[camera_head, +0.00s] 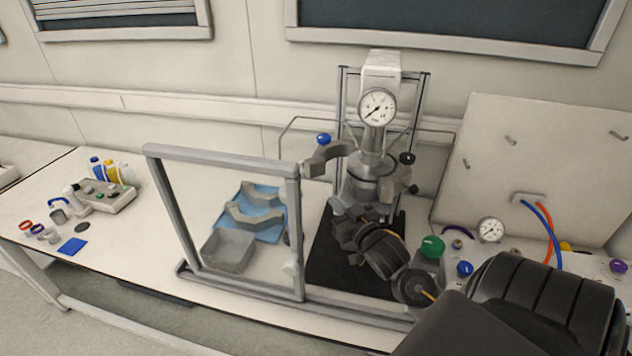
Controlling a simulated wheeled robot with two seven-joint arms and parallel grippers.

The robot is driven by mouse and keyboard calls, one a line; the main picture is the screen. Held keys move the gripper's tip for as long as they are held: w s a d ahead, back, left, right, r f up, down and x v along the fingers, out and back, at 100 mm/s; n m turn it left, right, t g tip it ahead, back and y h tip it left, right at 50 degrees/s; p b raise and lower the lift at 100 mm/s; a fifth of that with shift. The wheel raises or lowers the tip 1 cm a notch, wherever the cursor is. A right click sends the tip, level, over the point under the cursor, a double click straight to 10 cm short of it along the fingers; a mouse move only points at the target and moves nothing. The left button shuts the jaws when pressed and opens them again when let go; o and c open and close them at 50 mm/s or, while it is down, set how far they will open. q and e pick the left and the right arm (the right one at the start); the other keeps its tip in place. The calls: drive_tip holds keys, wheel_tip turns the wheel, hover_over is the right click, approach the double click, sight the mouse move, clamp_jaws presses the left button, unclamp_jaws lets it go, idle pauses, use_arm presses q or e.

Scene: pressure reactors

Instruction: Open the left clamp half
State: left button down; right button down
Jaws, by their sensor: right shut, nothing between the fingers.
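My right arm comes in from the lower right. My right gripper (346,213) is shut and empty, low in front of the reactor body and below the clamp half. Its fingertips are small and partly hidden by its own wrist. My left gripper is not in view.
A grey upright frame (296,230) stands left of the reactor. Beyond it, grey curved parts (252,215) lie on a blue mat (268,197) beside a grey tray (228,250). A white panel with a gauge (490,229) and hoses stands right. A green-capped item (432,247) is near my wrist.

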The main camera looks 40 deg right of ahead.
sight(312, 177)
drive_tip(key=w+p, duration=0.1)
drive_tip(key=w, duration=0.2)
drive_tip(key=w+d+p, duration=0.1)
drive_tip(key=w, duration=0.2)
drive_tip(key=w+p, duration=0.1)
drive_tip(key=w, duration=0.2)
drive_tip(key=shift+d+r, duration=0.1)
drive_tip(key=shift+d, duration=0.3)
drive_tip(key=shift+w+p, duration=0.35)
drive_tip(key=shift+w, duration=0.2)
